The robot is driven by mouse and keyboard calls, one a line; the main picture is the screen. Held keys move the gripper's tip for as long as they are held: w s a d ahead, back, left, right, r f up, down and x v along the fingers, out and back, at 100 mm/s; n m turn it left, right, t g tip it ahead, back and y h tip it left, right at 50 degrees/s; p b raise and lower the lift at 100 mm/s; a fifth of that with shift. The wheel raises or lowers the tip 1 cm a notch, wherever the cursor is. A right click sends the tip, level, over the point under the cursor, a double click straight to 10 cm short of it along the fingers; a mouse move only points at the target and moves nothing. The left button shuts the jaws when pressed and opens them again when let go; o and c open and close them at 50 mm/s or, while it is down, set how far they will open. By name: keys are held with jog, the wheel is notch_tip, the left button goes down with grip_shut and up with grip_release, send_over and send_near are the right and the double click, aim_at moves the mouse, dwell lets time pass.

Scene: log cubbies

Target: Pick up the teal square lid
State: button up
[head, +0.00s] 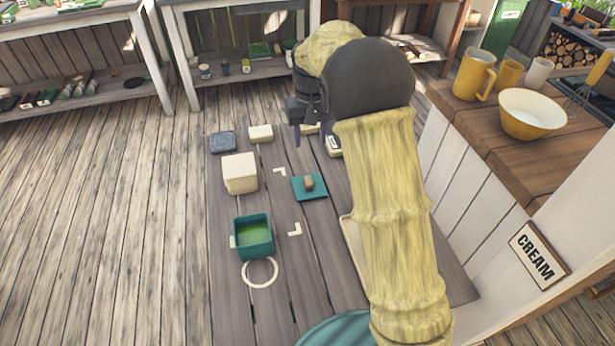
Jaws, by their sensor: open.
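The teal square lid (300,194) lies flat on the grey plank surface, with a brown knob on top. A teal square box (253,251), open at the top and green inside, stands to its lower left. My gripper (310,136) is open, with its dark fingers pointing down, above and beyond the lid in the picture. Nothing shows between the fingers. My arm hides part of the surface to the right of the lid.
A cream block (240,174), a small cream block (261,134) and a dark slate-blue block (222,142) stand left. A white ring (260,272) lies near the box. A wooden counter (478,128) with mugs and a bowl (533,115) rises on the right.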

send_over(309, 180)
jog(key=f, duration=0.7)
jog(key=f+b, duration=0.1)
jog(key=f, duration=0.3)
jog(key=shift+s+f, duration=0.1)
jog(key=shift+s, duration=0.15)
jog(key=shift+f, duration=0.45)
jog(key=shift+w+f, duration=0.15)
jog(key=shift+f, duration=1.15)
jog(key=shift+w+f, duration=0.1)
jog(key=shift+f, duration=1.2)
jog(key=c, duration=1.1)
